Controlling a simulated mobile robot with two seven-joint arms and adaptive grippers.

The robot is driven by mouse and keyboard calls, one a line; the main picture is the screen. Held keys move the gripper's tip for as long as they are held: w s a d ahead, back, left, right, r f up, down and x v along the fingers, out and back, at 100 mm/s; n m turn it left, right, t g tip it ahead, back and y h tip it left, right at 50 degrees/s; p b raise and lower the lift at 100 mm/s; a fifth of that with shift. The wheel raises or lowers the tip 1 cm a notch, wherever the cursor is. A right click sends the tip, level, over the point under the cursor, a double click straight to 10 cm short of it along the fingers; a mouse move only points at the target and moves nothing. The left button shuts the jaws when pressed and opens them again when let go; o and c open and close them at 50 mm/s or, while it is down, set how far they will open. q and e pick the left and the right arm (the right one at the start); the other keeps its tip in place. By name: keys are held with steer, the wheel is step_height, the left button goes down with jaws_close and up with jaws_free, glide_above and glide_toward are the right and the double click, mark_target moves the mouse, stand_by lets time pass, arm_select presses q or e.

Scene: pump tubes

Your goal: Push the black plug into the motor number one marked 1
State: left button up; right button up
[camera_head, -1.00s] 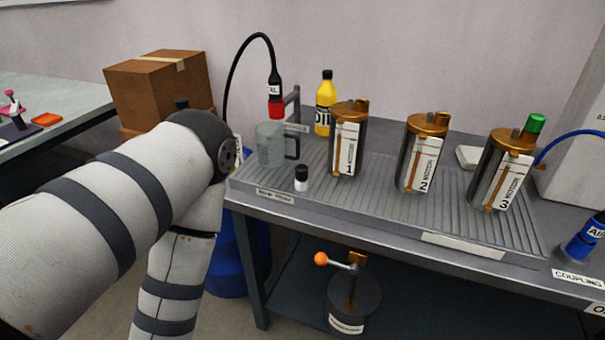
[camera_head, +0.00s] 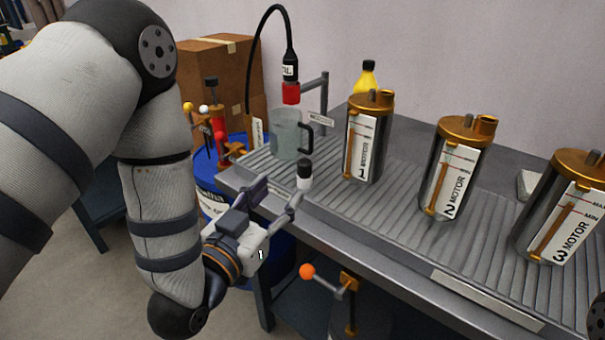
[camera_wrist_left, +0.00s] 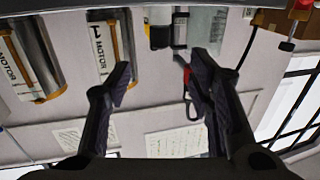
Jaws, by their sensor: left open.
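The plug (camera_head: 304,172) is a small cylinder, black on top and white below. It stands on the ribbed tray near its front left edge. Motor 1 (camera_head: 367,148) stands upright to the right of the plug, with a copper lid and a white label marked 1. It also shows in the left wrist view (camera_wrist_left: 110,48), upside down. My left gripper (camera_head: 281,191) is open at the tray's front edge, left of and in front of the plug. One finger is close to the plug; contact cannot be told. Its jaws (camera_wrist_left: 160,85) look empty in the wrist view. My right gripper is out of view.
Motor 2 (camera_head: 456,170) and motor 3 (camera_head: 565,210) stand farther right on the ribbed tray (camera_head: 395,225). A clear mug (camera_head: 286,135) stands behind the plug, under a red-tipped hose (camera_head: 291,92). A yellow bottle (camera_head: 368,73) is behind motor 1. A blue drum (camera_head: 208,203) is left of the table.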

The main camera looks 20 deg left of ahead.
mark_target(301, 166)
arm_select(q)
steer(key=w, duration=0.4)
steer(key=w+d, duration=0.1)
steer(key=w, duration=0.6)
steer(key=shift+w+d+r, duration=0.1)
steer(key=shift+w+d, duration=0.15)
steer(key=shift+w, duration=0.15)
jaws_close()
